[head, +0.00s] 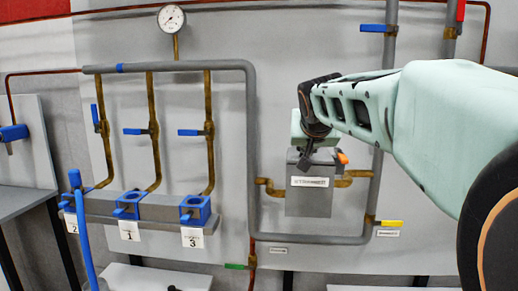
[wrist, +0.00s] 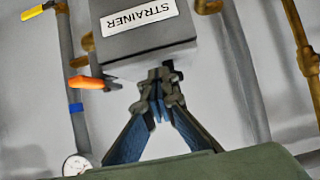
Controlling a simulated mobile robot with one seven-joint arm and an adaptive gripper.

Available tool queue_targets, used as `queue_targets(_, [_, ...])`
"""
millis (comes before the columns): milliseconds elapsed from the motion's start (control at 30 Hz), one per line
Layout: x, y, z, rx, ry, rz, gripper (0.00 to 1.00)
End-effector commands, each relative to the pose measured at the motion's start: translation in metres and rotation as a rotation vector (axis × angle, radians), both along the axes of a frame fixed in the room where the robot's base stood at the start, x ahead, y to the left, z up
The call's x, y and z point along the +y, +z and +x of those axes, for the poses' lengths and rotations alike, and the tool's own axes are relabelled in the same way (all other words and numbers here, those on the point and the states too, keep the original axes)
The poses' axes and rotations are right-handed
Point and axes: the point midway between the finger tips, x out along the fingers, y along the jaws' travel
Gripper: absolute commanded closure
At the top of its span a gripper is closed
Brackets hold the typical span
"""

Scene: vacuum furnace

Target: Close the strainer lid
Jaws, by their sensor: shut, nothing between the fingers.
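The strainer (head: 310,203) is a grey box with a white label on the wall panel, right of centre in the head view. It appears upside down in the wrist view (wrist: 140,43). Its top, where the lid (head: 325,158) seems to lie flat, is partly hidden by my gripper; I cannot tell whether it is fully closed. An orange handle (head: 342,158) sticks out at the top right; it is at the left in the wrist view (wrist: 86,82). My gripper (head: 304,166) points down at the box's top. In the wrist view its fingertips (wrist: 162,76) are together and empty, at or very near the top; contact is unclear.
Brass pipes (head: 272,187) join the strainer at both sides, with a grey vertical pipe (head: 252,150) to its left. A yellow-handled valve (head: 389,223) sits lower right. A gauge (head: 171,18) and several blue-handled valves are at the left.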

Motion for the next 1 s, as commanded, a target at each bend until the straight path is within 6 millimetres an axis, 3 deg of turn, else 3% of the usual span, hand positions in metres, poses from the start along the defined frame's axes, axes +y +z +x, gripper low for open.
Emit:
queue_targets(33, [0.000, -0.008, 0.000, 0.007, 0.000, 0.000, 1.00])
queue_targets(300, [0.000, -0.012, 0.000, 0.006, 0.000, 0.000, 1.00])
queue_targets(767, [0.000, -0.012, 0.000, 0.005, -0.001, 0.001, 1.00])
queue_targets(1000, [-0.001, 0.000, 0.001, 0.005, -0.001, 0.001, 1.00])
